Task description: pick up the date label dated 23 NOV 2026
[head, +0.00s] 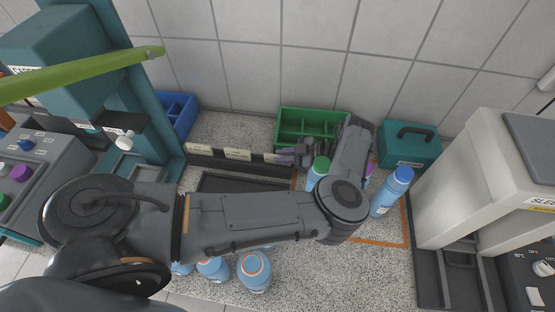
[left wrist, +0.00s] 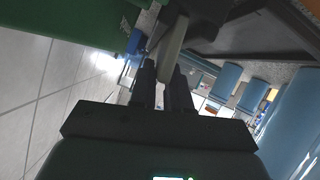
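Several pale date labels stand in a row on a dark strip at the back of the bench: a left one (head: 198,149), a middle one (head: 237,154) and a right one (head: 275,158). Their dates are too small to read. My left gripper (head: 290,154) is beside the right end of this row, by the right label. In the left wrist view a pale slab (left wrist: 173,40), seen edge-on, lies between the fingers of the left gripper (left wrist: 166,80). Whether the fingers press on it I cannot tell. My right gripper is not in view.
A green bin (head: 310,115) and a teal box (head: 410,145) stand behind my arm. A blue bottle (head: 391,190) and a green-capped bottle (head: 318,172) are close to my forearm. Blue-bodied bottles (head: 254,272) stand in front. A cream machine (head: 475,180) is at right.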

